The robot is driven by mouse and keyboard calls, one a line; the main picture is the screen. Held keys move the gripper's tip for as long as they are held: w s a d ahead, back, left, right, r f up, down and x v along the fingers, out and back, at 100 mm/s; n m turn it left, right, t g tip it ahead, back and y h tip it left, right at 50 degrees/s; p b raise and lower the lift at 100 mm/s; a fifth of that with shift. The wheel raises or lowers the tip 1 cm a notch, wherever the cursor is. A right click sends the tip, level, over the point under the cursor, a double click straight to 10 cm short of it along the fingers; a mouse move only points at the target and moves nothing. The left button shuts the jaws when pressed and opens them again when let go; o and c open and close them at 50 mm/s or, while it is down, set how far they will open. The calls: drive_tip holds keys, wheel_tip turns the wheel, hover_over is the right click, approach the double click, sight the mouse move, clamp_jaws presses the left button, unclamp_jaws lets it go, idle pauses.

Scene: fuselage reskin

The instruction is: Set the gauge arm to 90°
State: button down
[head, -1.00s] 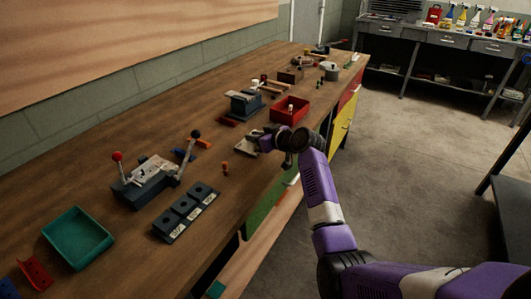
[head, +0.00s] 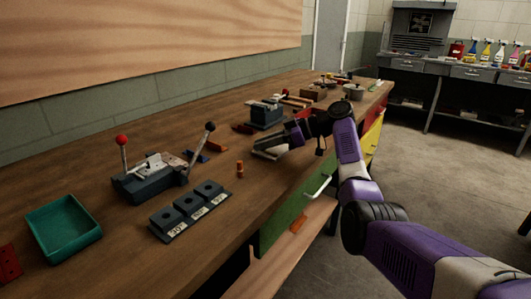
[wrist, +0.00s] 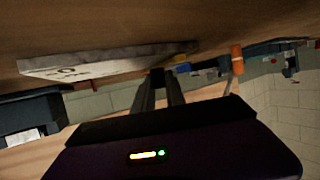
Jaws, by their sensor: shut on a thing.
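The gauge (head: 266,154) is a flat, pale grey piece on the bench near its front edge in the head view. In the wrist view its grey plate (wrist: 100,65), with a dark round mark, lies left of my fingers. My gripper (head: 286,141) is low over the bench at the gauge. In the wrist view my gripper's (wrist: 160,76) two dark fingers are close together at the plate's edge. They are shut on a small part there, seemingly the gauge arm, mostly hidden by the fingers. I cannot read its angle.
An orange peg (head: 240,169) stands left of the gauge. A three-block fixture (head: 190,210), a lever box (head: 153,182) and a teal tray (head: 64,228) are farther left. A blue-grey vise-like block (head: 266,116) stands behind. A green drawer front (head: 290,209) with a white handle is below.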

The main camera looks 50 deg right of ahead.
drive_tip(key=shift+a+f+n+g+y+b, duration=0.15)
drive_tip(key=shift+a+n+g+y+b, duration=0.05)
drive_tip(key=shift+n+g+y+b, duration=0.25)
drive_tip(key=shift+a, duration=0.1)
drive_tip(key=c, duration=1.4)
unclamp_jaws()
drive_tip(key=shift+o, duration=0.2)
drive_tip(key=v, duration=0.7)
drive_tip(key=shift+p, duration=0.3)
drive_tip(key=shift+s+d, duration=0.25)
drive_tip(key=shift+s, duration=0.1)
